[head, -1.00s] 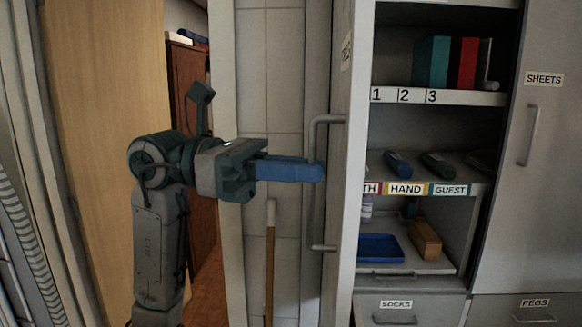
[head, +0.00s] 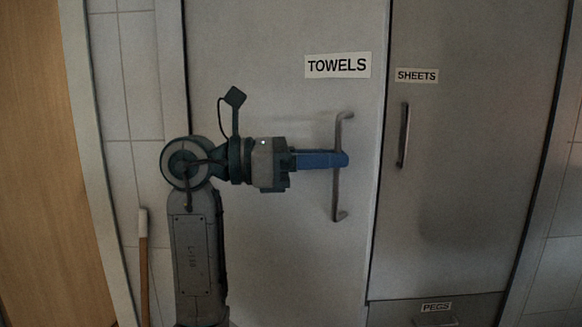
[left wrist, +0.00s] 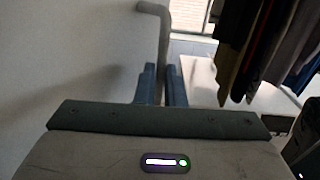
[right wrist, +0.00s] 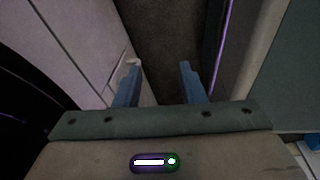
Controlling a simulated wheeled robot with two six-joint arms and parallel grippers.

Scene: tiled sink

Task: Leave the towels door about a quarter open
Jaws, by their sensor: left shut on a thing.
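The towels door (head: 270,100), grey with a TOWELS label (head: 338,65), fills the middle of the head view and hides the shelves behind it. Its free edge runs down beside the sheets door, and its lower part covers the socks drawer's place, so it seems to stand somewhat out from the cabinet; the exact angle is hard to tell. My left gripper (head: 345,159) is shut on the upright bar of the towels door handle (head: 337,195). The handle (left wrist: 162,45) also shows between the fingers in the left wrist view. My right gripper (right wrist: 158,80) is open and empty.
The sheets door (head: 450,180) is shut at the right, above the pegs drawer (head: 440,318). A broom or pole (head: 143,260) stands against the tiled wall at left. Dark clothes (left wrist: 255,45) hang at the right in the left wrist view.

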